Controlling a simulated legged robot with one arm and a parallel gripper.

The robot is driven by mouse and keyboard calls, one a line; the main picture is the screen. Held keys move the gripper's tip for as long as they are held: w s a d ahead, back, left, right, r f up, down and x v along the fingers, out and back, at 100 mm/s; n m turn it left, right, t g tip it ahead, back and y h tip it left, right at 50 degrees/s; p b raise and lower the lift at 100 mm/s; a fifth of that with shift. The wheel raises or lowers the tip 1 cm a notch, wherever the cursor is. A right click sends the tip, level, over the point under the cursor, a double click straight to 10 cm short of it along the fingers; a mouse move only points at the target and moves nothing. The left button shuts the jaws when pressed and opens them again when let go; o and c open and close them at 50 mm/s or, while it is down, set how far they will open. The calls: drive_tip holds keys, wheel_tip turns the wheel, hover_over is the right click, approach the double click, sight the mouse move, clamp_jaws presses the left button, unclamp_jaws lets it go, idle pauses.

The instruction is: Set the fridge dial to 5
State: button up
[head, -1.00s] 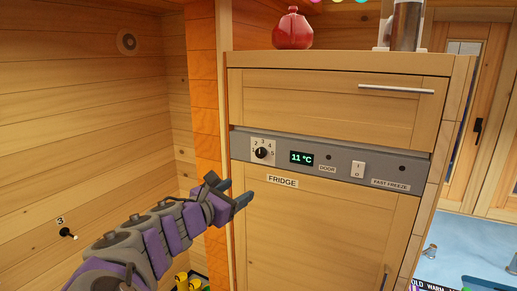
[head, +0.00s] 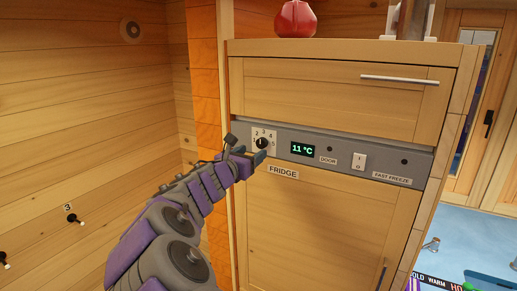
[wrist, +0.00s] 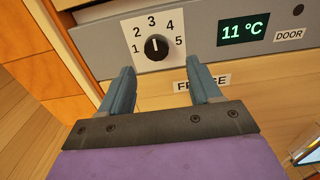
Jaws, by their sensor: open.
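The fridge dial (head: 262,143) is a round black knob on a white plate numbered 1 to 5, at the left of the grey panel. In the wrist view the dial (wrist: 156,47) shows a white mark pointing up, roughly at the 3. My gripper (head: 257,156) is just below and in front of the dial in the head view. In the wrist view my gripper (wrist: 160,68) is open and empty, its two blue fingers apart, with the dial beyond the tips and between their lines. I see no contact with the dial.
The grey panel (head: 345,145) also holds a display (head: 302,149) reading 11 °C and a white rocker switch (head: 359,161). A drawer handle (head: 399,79) sticks out above. A log wall (head: 90,110) stands at the left.

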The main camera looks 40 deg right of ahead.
sight(261, 146)
drive_tip(key=x, duration=0.3)
drive_tip(key=shift+w+d+f, duration=0.15)
drive_tip(key=shift+d+f, duration=0.05)
drive_tip(key=shift+d, duration=0.1)
drive_tip(key=shift+w+d+r, duration=0.1)
drive_tip(key=shift+w+d, duration=0.1)
drive_tip(key=shift+w, duration=0.1)
drive_tip(key=shift+w+a+r, duration=0.1)
drive_tip(key=shift+w+r, duration=0.1)
drive_tip(key=shift+w, duration=0.05)
drive_tip(key=shift+d+f, duration=0.15)
drive_tip(key=shift+d, duration=0.8)
drive_tip(key=shift+c, duration=0.4)
drive_tip(key=shift+d, duration=0.2)
drive_tip(key=c, duration=0.3)
drive_tip(key=shift+w+a, duration=0.1)
drive_tip(key=shift+a, duration=0.35)
drive_tip(key=shift+c, duration=1.4)
drive_tip(key=c, duration=0.4)
